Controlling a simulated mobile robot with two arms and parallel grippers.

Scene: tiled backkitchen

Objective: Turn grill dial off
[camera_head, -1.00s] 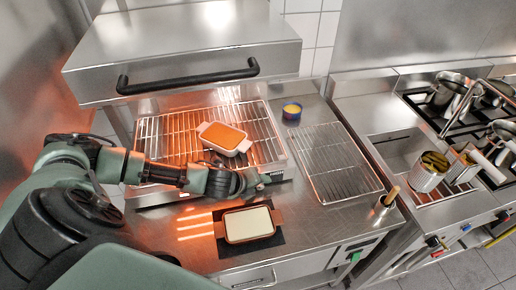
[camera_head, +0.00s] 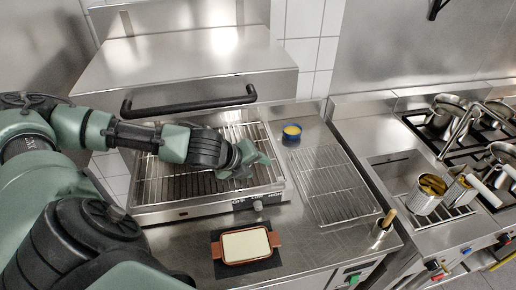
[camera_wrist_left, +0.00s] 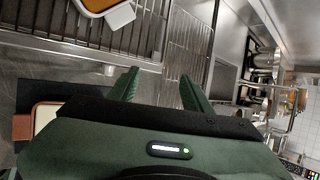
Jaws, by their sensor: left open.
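The grill (camera_head: 150,210) stands on the steel counter under a raised hood. Its dial (camera_head: 257,206) is a small grey knob on a dark label on the front panel. No orange glow shows on the grill now. My left gripper (camera_head: 262,160) is open and empty above the right part of the grill rack, behind and above the dial and apart from it. Its two green fingers also show in the left wrist view (camera_wrist_left: 160,85). A white dish with orange filling (camera_wrist_left: 118,14) lies on the rack in that view; my gripper hides it in the head view. My right gripper is not in view.
A brown dish with pale filling (camera_head: 246,245) sits on a dark mat in front of the grill. The hood's black handle (camera_head: 190,106) juts out above my arm.

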